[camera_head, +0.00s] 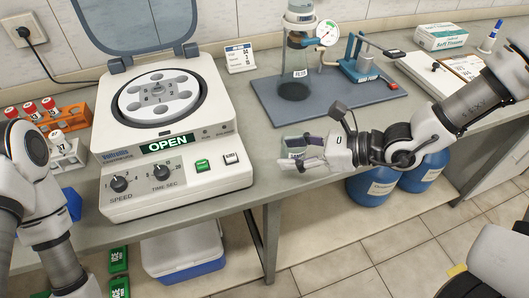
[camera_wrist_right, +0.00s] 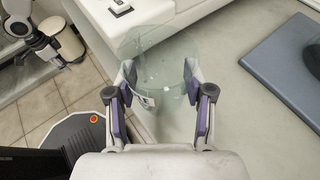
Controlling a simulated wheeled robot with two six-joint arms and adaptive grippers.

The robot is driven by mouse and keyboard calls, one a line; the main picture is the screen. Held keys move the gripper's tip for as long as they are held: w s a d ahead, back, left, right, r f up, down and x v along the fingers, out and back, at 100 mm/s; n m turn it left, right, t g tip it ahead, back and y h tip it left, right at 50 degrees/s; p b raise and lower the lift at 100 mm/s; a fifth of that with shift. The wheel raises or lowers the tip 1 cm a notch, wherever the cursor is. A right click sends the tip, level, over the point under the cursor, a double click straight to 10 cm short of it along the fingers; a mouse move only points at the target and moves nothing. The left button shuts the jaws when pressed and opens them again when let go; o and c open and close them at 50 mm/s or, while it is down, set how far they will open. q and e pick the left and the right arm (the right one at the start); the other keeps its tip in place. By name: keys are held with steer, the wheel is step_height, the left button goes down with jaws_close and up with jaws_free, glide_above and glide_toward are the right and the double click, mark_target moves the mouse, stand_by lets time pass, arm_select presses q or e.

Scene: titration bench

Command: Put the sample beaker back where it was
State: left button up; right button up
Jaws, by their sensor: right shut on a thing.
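The sample beaker (camera_wrist_right: 155,65) is clear glass with a white label. It sits between the two purple-padded fingers of my right gripper (camera_wrist_right: 160,95). In the head view my right gripper (camera_head: 303,152) comes in from the right near the bench's front edge, right of the centrifuge. The beaker (camera_head: 295,143) shows there only faintly, partly hidden by the fingers. I cannot tell whether its base touches the bench. My left arm shows at the left of the head view; its fingers do not show clearly.
The centrifuge (camera_head: 168,180), lid up and reading OPEN, stands to the left. A blue-grey board (camera_head: 275,103) with a filtration flask (camera_head: 294,85) lies behind the gripper. A label card (camera_head: 240,58) stands at the back. Bare bench (camera_head: 262,150) lies between centrifuge and gripper.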

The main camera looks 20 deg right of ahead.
steer(key=p, duration=0.1)
glide_above(263, 149)
steer(key=shift+s+f, duration=0.1)
steer(key=shift+f, duration=0.5)
step_height(263, 149, down, 2)
steer(key=shift+d+f, duration=0.1)
steer(key=shift+f, duration=0.15)
steer(key=shift+w+f, duration=0.2)
steer(key=shift+s+f, duration=0.1)
steer(key=shift+f, duration=0.05)
steer(key=o, duration=1.3)
